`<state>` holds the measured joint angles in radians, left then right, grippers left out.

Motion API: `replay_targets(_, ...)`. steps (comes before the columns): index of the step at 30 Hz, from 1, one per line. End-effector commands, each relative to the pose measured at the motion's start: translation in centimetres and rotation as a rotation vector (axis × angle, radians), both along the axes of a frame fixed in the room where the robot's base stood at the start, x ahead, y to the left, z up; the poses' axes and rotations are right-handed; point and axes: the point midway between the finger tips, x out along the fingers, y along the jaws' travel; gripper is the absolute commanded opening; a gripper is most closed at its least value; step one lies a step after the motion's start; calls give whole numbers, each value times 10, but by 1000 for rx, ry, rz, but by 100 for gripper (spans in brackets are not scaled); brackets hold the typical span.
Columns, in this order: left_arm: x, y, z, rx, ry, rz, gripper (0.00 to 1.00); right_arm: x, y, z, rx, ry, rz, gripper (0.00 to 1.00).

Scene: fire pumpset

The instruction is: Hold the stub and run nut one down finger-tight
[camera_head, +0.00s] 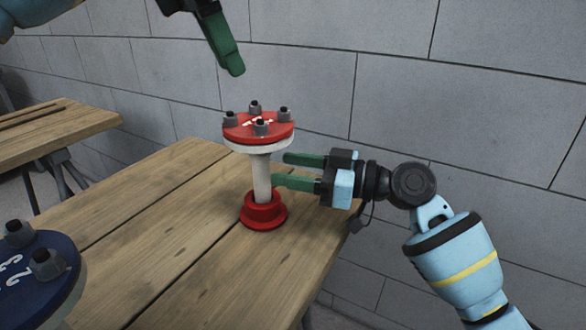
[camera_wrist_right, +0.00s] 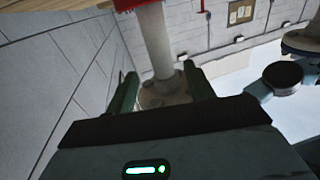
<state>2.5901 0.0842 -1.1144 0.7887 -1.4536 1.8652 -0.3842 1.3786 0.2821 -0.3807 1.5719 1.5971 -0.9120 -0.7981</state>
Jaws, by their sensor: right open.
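The stub (camera_head: 262,178) is a white pipe standing upright in a red base (camera_head: 263,213) on the wooden bench. On top is a flange with a red plate (camera_head: 240,133) carrying several dark nuts (camera_head: 261,127) on studs. My right gripper (camera_head: 280,170) is open beside the pipe, below the flange, its green fingers pointing at it. In the right wrist view the pipe (camera_wrist_right: 157,45) appears between the two fingers (camera_wrist_right: 162,85), with a gap on each side. My left gripper (camera_head: 235,72) hangs above the flange, clear of the nuts. Its fingers overlap in view.
The wooden bench (camera_head: 185,235) has clear room left of the stub. A dark blue disc with nuts (camera_head: 45,285) stands at the lower left. Another wooden table (camera_head: 60,135) is at the far left. A grey block wall (camera_head: 450,120) runs behind the bench.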

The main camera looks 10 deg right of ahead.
Motion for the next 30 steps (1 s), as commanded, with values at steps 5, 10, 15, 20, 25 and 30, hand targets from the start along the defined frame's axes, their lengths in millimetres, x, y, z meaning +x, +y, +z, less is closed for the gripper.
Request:
replay_targets(5, 0, 0, 0, 0, 0, 0, 36, -1, 2, 1, -6, -3, 17, 53)
replay_targets(10, 0, 0, 0, 0, 0, 0, 36, 2, 10, 1, -5, -1, 17, 53)
replay_targets(15, 0, 0, 0, 0, 0, 0, 36, 9, 31, 1, -4, -2, 17, 53)
replay_targets(20, 0, 0, 0, 0, 0, 0, 36, 18, 52, 1, -5, -2, 16, 53)
replay_targets(25, 0, 0, 0, 0, 0, 0, 36, 24, 68, 1, -4, -2, 14, 53)
replay_targets(30, 0, 0, 0, 0, 0, 0, 36, 27, 75, 0, -5, -1, 14, 53)
